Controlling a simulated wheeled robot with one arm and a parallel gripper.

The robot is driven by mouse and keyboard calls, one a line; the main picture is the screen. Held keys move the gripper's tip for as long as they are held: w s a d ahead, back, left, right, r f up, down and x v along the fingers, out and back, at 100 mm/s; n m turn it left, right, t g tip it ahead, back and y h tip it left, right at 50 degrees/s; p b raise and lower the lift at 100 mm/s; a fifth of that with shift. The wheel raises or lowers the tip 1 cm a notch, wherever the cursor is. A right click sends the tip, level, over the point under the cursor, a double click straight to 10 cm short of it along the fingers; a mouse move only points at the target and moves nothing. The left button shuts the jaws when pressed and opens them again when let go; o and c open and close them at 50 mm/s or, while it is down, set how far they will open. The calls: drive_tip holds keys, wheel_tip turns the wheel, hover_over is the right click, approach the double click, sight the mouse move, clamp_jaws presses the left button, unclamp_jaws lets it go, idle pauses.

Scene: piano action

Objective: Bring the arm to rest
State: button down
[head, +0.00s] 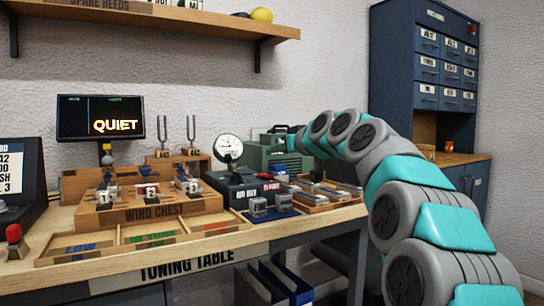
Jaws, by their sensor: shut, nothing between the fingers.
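My arm (385,170) rises from the bottom right corner, arches over the right end of the tuning table and reaches toward the back. Its far end is in front of or beside a green machine (262,152). I cannot make out the fingers of my gripper; they are hidden behind the arm's last links or too small to see. I see nothing held.
The tuning table (190,266) holds a wind chest (150,212), a tray of labelled compartments (110,246), a gauge (229,148), two tuning forks (190,130) and a screen reading QUIET (100,118). A shelf (150,20) hangs above. A blue cabinet (405,60) stands at the right.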

drive_tip(key=shift+v, duration=0.8)
drive_tip(key=shift+r, duration=0.1)
drive_tip(key=s+f+g+h, duration=0.1)
drive_tip(key=s+f, duration=0.2)
drive_tip(key=f, duration=0.1)
drive_tip(key=s+d+f+m+g, duration=0.1)
drive_tip(key=s+f+g, duration=0.1)
drive_tip(key=s+f, duration=0.2)
drive_tip(key=s+d+f+g+h+p, duration=0.1)
drive_tip(key=s+f, duration=0.3)
drive_tip(key=f, duration=0.2)
drive_tip(key=shift+s+f+g+h, duration=0.15)
drive_tip(key=shift+s+g+h, duration=0.05)
drive_tip(key=shift+g+h, duration=0.1)
drive_tip(key=s+d+f+m+g+h, duration=0.2)
drive_tip(key=s+d+f, duration=0.3)
drive_tip(key=s+f, duration=0.4)
drive_tip(key=s+d+f+m+g+h+p, duration=0.1)
drive_tip(key=s+d+f+g, duration=0.3)
drive_tip(key=s+f, duration=0.5)
drive_tip(key=s+d+f+m+g+h, duration=0.2)
drive_tip(key=s+d+f, duration=0.5)
drive_tip(key=s, duration=1.8)
wheel_tip(320, 180, down, 3)
drive_tip(key=shift+d+f+m+g+h+p, duration=0.1)
drive_tip(key=shift+d+m+g+h+p, duration=0.3)
drive_tip(key=shift+g, duration=0.7)
drive_tip(key=shift+a, duration=0.15)
